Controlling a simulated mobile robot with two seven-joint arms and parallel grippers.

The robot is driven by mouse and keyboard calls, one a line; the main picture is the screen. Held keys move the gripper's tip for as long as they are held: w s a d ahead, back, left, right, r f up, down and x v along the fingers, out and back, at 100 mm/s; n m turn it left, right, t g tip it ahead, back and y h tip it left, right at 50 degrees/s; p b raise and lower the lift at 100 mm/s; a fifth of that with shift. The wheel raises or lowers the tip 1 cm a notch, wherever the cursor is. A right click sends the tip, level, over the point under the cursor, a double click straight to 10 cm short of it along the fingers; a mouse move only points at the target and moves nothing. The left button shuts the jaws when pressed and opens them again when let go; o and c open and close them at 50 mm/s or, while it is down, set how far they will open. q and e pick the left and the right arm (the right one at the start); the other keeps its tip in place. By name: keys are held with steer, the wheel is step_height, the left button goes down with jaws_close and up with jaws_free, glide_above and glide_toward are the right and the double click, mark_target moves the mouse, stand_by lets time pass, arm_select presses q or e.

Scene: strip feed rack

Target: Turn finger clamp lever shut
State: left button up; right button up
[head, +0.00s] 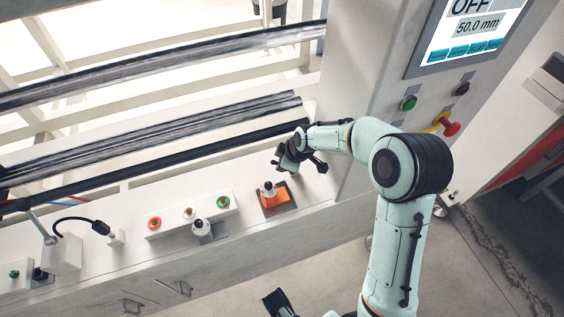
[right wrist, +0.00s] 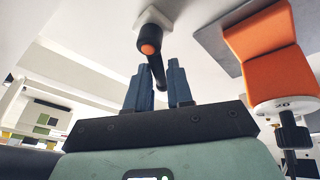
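In the right wrist view a black lever with an orange end cap (right wrist: 149,47) stands out from a white mount on the pale machine face. Its handle runs down toward my right gripper (right wrist: 161,75), whose two blue fingers stand apart with the handle showing between them. I cannot tell whether they touch it. In the head view my right gripper (head: 299,163) is over the white bench by the column, and hides the lever. A dark gripper part (head: 278,303), seemingly my left one, shows at the bottom edge, mostly cut off.
An orange block (head: 274,196) with a white-and-black knob sits on a grey plate beside my right gripper. A button box (head: 190,214) lies to its left. Dark rails (head: 160,150) run behind. The column carries a screen (head: 470,30) and a red emergency stop (head: 452,129).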

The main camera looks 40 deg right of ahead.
steer(key=shift+o, duration=1.2)
steer(key=shift+r, duration=0.1)
steer(key=shift+r, duration=0.2)
step_height(320, 180, up, 20)
steer(key=p, duration=0.3)
steer(key=shift+f, duration=0.25)
